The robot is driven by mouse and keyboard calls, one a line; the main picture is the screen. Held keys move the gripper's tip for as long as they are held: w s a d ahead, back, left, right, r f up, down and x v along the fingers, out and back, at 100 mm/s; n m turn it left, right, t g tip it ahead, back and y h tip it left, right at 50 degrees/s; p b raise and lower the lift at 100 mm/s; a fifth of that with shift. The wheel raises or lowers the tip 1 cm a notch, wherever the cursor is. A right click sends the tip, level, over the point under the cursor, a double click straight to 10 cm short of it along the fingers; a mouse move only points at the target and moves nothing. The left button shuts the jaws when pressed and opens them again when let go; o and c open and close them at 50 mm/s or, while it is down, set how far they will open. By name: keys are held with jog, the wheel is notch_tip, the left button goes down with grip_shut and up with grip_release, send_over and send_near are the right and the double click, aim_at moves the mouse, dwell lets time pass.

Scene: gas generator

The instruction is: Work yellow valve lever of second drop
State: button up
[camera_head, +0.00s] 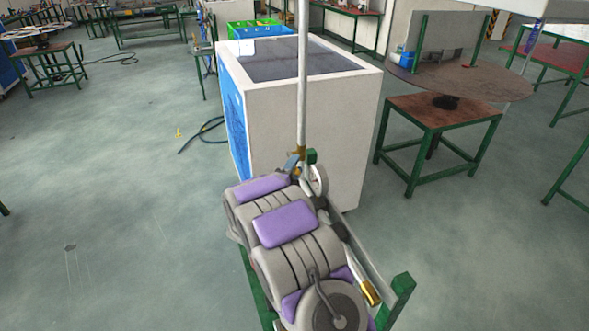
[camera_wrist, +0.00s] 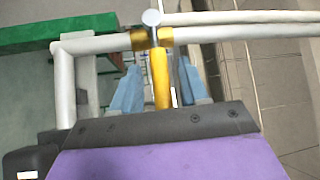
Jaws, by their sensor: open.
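In the wrist view a yellow lever (camera_wrist: 161,84) points down from a brass valve fitting (camera_wrist: 143,40) on a pale metal pipe (camera_wrist: 95,47). A round silver end (camera_wrist: 152,17) shows above the fitting. My gripper (camera_wrist: 160,68) is open, with one blue finger on each side of the lever. I cannot tell if either finger touches it. The lever's lower end is hidden behind the dark edge of my gripper mount. In the head view, a brass fitting (camera_head: 299,152) shows at the foot of an upright pipe (camera_head: 302,85), close beyond my purple-and-grey arm, which hides much of the area.
A large white cabinet (camera_head: 347,130) with a blue side stands right behind the pipe. A round gauge (camera_head: 318,180) sits beside my arm. A green frame post (camera_head: 402,288) and a brass piece (camera_head: 370,292) are near right.

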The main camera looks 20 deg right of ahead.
jog(key=shift+c, duration=0.2)
grip_shut()
jog(key=shift+f, duration=0.1)
